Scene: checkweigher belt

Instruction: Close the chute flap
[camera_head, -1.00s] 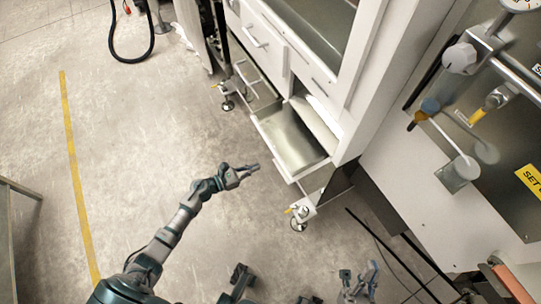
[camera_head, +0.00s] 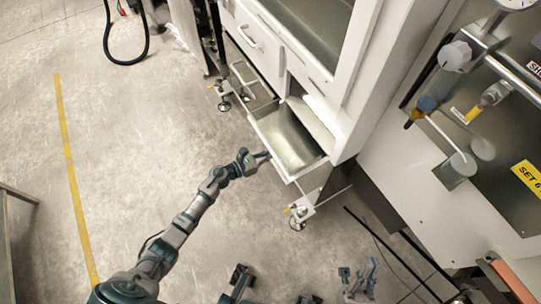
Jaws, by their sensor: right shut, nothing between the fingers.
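The chute flap (camera_head: 290,143) is tilted out from the lower part of the white cabinet, with its metal inner face showing. It stands open. My right gripper (camera_head: 264,157) is shut and empty, with its fingertips at the flap's outer edge on the side facing me. I cannot tell whether they touch it.
The white cabinet (camera_head: 357,70) has closed drawers (camera_head: 252,38) beside the flap and a levelling foot (camera_head: 297,222) below it. A panel with knobs (camera_head: 455,56) stands at right. Concrete floor with a yellow line (camera_head: 68,150) is clear at left.

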